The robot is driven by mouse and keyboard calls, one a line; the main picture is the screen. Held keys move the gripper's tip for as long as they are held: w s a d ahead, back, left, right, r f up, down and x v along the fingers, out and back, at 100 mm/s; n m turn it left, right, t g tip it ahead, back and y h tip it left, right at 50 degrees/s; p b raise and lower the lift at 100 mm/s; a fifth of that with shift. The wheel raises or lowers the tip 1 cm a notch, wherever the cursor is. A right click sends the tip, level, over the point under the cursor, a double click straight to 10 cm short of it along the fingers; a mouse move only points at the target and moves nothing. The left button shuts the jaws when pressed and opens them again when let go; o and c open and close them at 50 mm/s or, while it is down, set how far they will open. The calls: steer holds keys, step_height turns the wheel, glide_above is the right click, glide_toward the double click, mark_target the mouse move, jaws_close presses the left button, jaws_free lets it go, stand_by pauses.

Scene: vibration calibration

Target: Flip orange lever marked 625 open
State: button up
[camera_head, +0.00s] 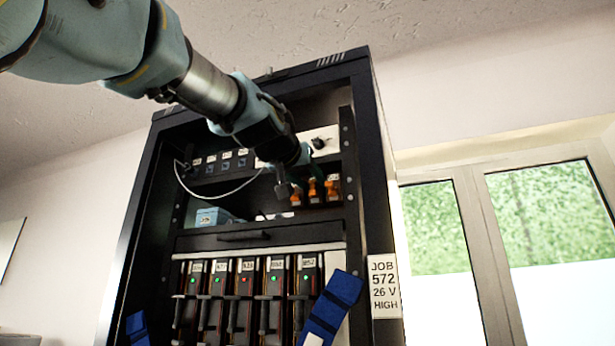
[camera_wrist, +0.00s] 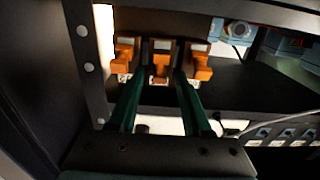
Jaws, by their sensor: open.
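Three orange levers stand in a row on a dark panel inside the rack. In the wrist view they are a left lever (camera_wrist: 123,60), a middle lever (camera_wrist: 160,63) and a right lever (camera_wrist: 197,66). In the head view they sit below my wrist, partly covered by it, with the rightmost one (camera_head: 333,189) clearest. Small white labels are near them, but I cannot read 625 on any. My gripper (camera_wrist: 160,78) is open and empty, its two dark green fingers pointing at the row, on either side of the middle lever. Contact cannot be told.
The black rack (camera_head: 372,150) surrounds the levers, with its side post close to my gripper. A pale blue box (camera_head: 212,217) and a white cable (camera_head: 222,194) are left of them. Below are a drawer (camera_head: 245,238), several modules and blue flaps (camera_head: 332,305).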

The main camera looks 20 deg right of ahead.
jaws_close()
stand_by(0.3)
stand_by(0.3)
